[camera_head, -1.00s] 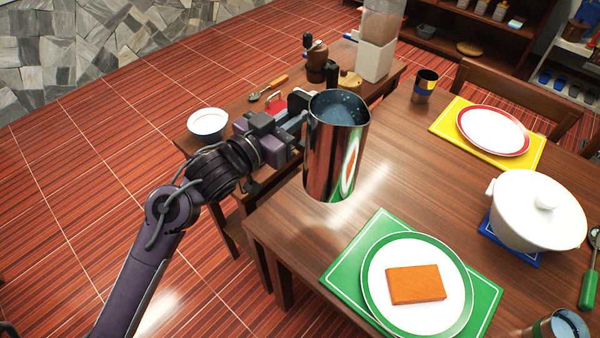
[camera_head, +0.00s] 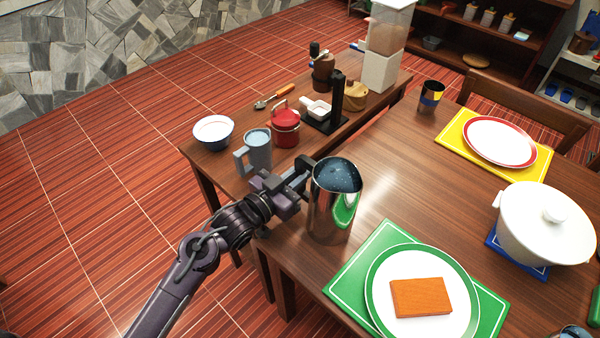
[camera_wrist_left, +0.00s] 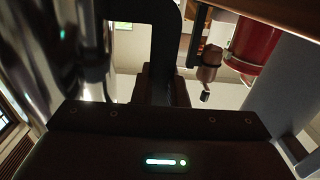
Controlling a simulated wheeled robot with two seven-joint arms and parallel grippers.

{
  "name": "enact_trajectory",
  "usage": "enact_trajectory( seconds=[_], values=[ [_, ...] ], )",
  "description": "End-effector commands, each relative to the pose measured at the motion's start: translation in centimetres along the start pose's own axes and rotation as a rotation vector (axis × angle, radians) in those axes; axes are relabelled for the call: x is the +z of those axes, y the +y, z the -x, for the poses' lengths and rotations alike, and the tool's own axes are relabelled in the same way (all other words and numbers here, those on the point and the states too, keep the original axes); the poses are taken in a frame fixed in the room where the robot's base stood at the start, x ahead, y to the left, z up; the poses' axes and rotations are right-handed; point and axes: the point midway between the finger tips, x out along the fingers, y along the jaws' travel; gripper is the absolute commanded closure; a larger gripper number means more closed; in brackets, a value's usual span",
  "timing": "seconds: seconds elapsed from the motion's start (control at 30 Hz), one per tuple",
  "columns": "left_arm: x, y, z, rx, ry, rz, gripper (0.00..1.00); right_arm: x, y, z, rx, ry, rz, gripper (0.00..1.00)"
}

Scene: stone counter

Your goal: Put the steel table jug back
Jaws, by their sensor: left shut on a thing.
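The shiny steel jug (camera_head: 333,210) is upright at the left end of the dining table (camera_head: 395,185), just behind the green placemat. I cannot tell whether its base touches the wood. My left gripper (camera_head: 304,174) is shut on the jug's handle, on the jug's left side, and hides most of that handle. In the left wrist view the jug's mirror-like wall (camera_wrist_left: 35,55) fills the left, and a dark curved piece, seemingly its handle (camera_wrist_left: 168,30), runs down the middle. My right gripper is out of view.
The green placemat (camera_head: 345,285) with a plate and orange block is close in front. A blue-grey mug (camera_head: 258,150), red canister (camera_head: 285,130) and bowl (camera_head: 213,133) stand on the side table behind my gripper. A white pot (camera_head: 540,235) stands at right; the table middle is clear.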

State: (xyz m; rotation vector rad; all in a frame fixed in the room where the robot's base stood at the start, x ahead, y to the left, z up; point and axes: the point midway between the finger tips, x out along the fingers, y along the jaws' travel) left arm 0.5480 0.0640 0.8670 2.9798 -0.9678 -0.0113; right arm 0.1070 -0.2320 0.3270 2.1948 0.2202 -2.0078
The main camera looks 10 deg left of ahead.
Motion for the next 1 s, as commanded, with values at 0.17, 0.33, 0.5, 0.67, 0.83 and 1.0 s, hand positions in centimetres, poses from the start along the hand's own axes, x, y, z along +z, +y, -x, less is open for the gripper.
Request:
enact_trajectory(
  seconds=[0.17, 0.33, 0.5, 0.67, 0.83, 1.0],
  values=[
    [-0.4, 0.0, -0.1, 0.000, 0.012, 0.000, 1.00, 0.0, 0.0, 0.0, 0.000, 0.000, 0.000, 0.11],
    [-0.2, 0.0, -0.1, 0.000, 0.011, 0.000, 1.00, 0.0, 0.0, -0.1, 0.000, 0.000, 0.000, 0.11],
    [0.2, 0.0, 0.0, 0.000, 0.002, 0.000, 0.69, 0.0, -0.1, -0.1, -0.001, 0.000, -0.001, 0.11],
    [0.2, 0.0, 0.0, 0.000, 0.002, 0.000, 0.66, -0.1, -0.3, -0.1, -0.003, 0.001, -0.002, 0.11],
    [0.0, 0.0, 0.0, 0.000, 0.002, -0.001, 0.66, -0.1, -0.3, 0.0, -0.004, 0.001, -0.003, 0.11],
    [0.2, 0.0, 1.7, 0.000, -0.001, -0.001, 0.66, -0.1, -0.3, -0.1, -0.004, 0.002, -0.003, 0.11]
  ],
)
